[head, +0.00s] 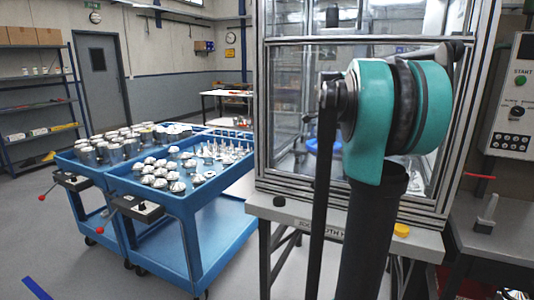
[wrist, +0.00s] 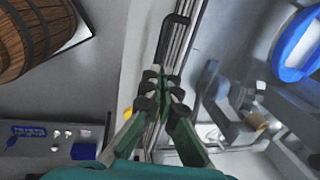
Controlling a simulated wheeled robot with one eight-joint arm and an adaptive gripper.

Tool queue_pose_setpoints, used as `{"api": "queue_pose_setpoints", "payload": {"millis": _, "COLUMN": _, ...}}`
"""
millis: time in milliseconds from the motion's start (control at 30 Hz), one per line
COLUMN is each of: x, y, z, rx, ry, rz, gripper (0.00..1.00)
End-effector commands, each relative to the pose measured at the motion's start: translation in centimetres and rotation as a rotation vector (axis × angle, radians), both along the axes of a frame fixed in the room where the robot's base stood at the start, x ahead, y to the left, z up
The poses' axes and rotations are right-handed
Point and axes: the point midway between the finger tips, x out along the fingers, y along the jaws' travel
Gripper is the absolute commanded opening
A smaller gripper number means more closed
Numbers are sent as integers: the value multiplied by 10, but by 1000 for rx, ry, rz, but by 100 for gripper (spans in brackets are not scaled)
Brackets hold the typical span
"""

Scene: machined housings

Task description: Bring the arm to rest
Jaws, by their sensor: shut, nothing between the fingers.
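My gripper (wrist: 163,76) shows in the wrist view with its dark green fingers together and nothing between them. A black handle (wrist: 173,30) on an aluminium frame shows just beyond the fingertips; I cannot tell whether they touch it. In the head view my arm, with its teal joint, stands in front of the glazed machine enclosure (head: 290,95). My gripper cannot be made out there.
Blue carts (head: 185,215) with several metal parts stand at the left. A control panel (head: 515,95) is at the right. The wrist view shows a barrel (wrist: 35,35), a blue ring (wrist: 290,50) and a metal fixture (wrist: 225,100). Open floor lies front left.

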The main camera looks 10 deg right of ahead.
Motion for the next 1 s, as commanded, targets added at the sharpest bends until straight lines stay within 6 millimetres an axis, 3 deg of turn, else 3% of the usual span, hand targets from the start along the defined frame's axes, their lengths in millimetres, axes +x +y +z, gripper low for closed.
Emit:
{"api": "queue_pose_setpoints", "payload": {"millis": 167, "x": -19, "y": 26, "z": -38, "rx": -36, "ry": 0, "rz": 254, "gripper": 0}}
{"api": "queue_pose_setpoints", "payload": {"millis": 267, "x": -40, "y": 49, "z": -75, "rx": -77, "ry": -2, "rz": 499, "gripper": 0}}
{"api": "queue_pose_setpoints", "payload": {"millis": 467, "x": -96, "y": 93, "z": -150, "rx": -183, "ry": -6, "rz": 1009, "gripper": 0}}
{"api": "queue_pose_setpoints", "payload": {"millis": 700, "x": -181, "y": 135, "z": -236, "rx": -340, "ry": -13, "rz": 1599, "gripper": 0}}
{"api": "queue_pose_setpoints", "payload": {"millis": 900, "x": -238, "y": 153, "z": -283, "rx": -453, "ry": -12, "rz": 1941, "gripper": 0}}
{"api": "queue_pose_setpoints", "payload": {"millis": 1000, "x": -252, "y": 157, "z": -294, "rx": -484, "ry": -12, "rz": 2025, "gripper": 0}}
